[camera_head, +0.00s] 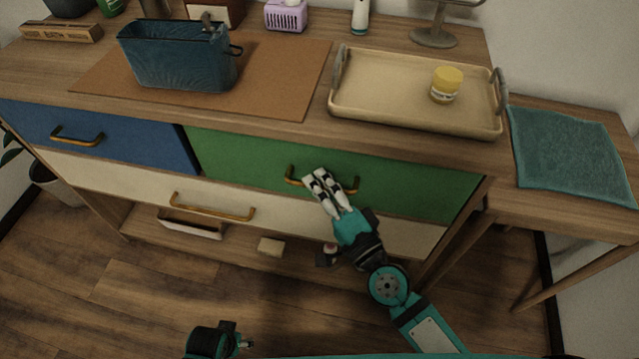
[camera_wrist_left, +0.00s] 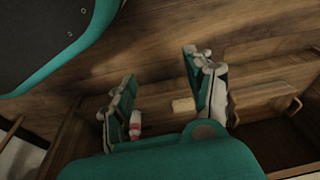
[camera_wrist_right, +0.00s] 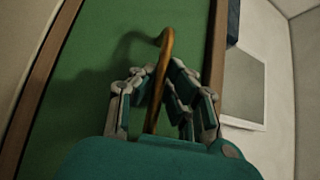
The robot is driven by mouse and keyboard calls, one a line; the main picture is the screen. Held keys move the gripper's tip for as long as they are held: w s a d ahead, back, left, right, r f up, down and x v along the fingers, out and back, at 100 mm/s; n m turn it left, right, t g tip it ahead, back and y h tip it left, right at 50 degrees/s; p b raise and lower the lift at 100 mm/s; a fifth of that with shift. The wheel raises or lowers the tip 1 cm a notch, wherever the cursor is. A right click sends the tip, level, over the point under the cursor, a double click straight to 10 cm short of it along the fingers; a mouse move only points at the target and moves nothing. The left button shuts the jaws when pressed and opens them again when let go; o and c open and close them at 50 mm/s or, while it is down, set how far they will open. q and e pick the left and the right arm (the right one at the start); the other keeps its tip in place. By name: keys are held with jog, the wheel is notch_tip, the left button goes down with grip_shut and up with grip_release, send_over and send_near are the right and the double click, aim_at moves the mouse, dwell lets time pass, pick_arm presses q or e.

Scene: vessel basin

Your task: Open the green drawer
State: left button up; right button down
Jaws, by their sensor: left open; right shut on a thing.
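The green drawer (camera_head: 410,185) is at the upper right of the wooden cabinet, with a brass handle (camera_head: 292,176) on its front. My right gripper (camera_head: 318,180) is at the handle and shut on it. In the right wrist view the handle (camera_wrist_right: 166,50) runs between the fingers (camera_wrist_right: 160,95), in front of the green drawer front (camera_wrist_right: 100,65). The middle of the handle is hidden by the fingers in the head view. My left gripper (camera_wrist_left: 165,100) is open and empty, low over the floor. In the head view only part of my left arm shows at the bottom edge.
A blue drawer (camera_head: 110,140) is at the left and a white drawer (camera_head: 130,178) below. A tray (camera_head: 385,88) with a yellow-lidded jar (camera_head: 446,84) and a blue basket (camera_head: 165,60) stand on top. A side table with a teal towel (camera_head: 572,155) is at the right.

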jog(key=shift+f, duration=0.2)
pick_arm(q)
jog(key=shift+s+f+p, duration=0.2)
jog(key=shift+s+f, duration=0.1)
jog(key=shift+f, duration=0.25)
jog(key=shift+s+f+p, duration=0.15)
jog(key=shift+s+f, duration=0.1)
jog(key=shift+f, duration=0.25)
pick_arm(e)
jog(key=s+a, duration=0.2)
jog(key=s, duration=0.8)
jog(key=s+a, duration=0.3)
jog(key=s, duration=0.8)
jog(key=shift+s+a, duration=0.25)
jog(key=shift+a, duration=0.1)
jog(key=shift+f, duration=0.1)
jog(key=c, duration=1.4)
grip_release()
jog(key=shift+c, duration=0.2)
pick_arm(q)
jog(key=shift+s, duration=0.1)
pick_arm(e)
jog(key=shift+o, duration=0.3)
jog(key=shift+w, duration=0.1)
jog(key=shift+r, duration=0.2)
